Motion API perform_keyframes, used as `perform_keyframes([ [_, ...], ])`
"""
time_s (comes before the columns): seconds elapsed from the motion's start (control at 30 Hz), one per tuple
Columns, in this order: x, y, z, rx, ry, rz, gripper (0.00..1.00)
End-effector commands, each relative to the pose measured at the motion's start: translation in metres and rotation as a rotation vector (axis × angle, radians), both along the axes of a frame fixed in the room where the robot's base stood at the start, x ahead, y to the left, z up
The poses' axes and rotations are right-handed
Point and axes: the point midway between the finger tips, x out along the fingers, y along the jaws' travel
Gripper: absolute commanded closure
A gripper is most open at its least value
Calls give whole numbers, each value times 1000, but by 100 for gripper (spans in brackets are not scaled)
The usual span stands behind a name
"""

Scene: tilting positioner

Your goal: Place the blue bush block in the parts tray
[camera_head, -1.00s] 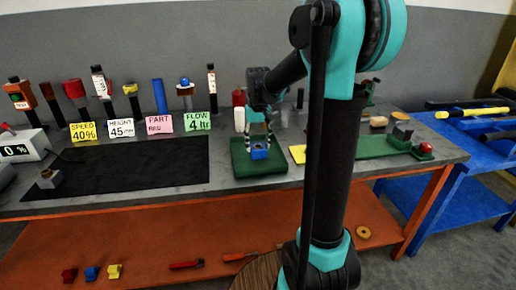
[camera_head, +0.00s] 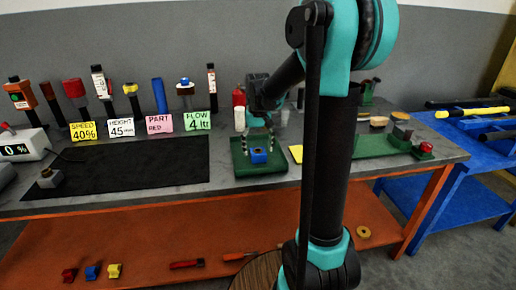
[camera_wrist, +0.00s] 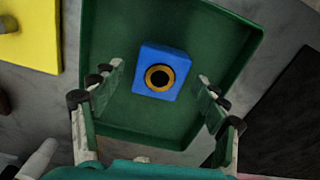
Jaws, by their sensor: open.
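The blue bush block (camera_head: 259,156) sits in the green parts tray (camera_head: 240,169) on the workbench. In the wrist view the blue block (camera_wrist: 174,60) shows its top with a brass ring around a dark hole. It rests on the floor of the green tray (camera_wrist: 225,40), apart from the tray walls. My gripper (camera_head: 258,143) is open above the tray. In the wrist view its fingers (camera_wrist: 158,85) stand wide apart on either side of the block, and no contact with it shows.
A black mat (camera_head: 125,168) covers the bench to the left. Labelled cards (camera_head: 159,123) and several upright tools stand behind. Red, blue and yellow blocks (camera_head: 92,272) lie on the lower shelf.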

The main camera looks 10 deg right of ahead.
Motion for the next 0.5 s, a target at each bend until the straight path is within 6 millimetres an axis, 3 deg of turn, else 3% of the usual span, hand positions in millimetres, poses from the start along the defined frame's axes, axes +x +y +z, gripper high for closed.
perform_keyframes([
  [0.27,0,0,17,0,0,0,26],
  [0.5,-1,0,65,0,0,0,26],
])
